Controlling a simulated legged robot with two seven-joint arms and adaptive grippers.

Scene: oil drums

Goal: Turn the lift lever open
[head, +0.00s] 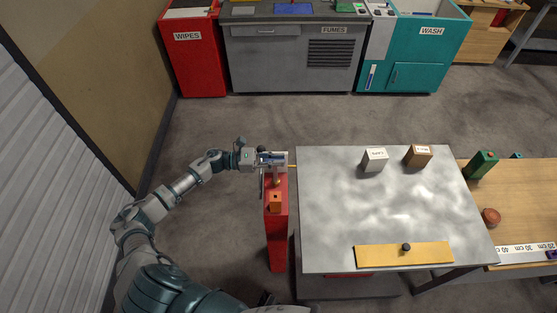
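A narrow red post (278,235) stands against the left side of a metal-topped table (330,215). An orange block (276,202) with a dark spot sits on the post's top. A small brass-coloured part (276,182) shows just behind the block, under my gripper; it may be part of the lift lever, but I cannot tell. My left gripper (284,160) is over the far end of the post, close to the table's far left corner. A thin yellow piece shows beside its tips. The gripper hides most of what is there, and its fingers are too small to read. My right gripper is out of view.
A white box (375,160) and a brown box (418,155) stand on the metal table, with a yellow bar (404,254) with a black knob near its front edge. A wooden bench (525,205) is at right. Red, grey and teal cabinets line the back. Floor beyond the table is clear.

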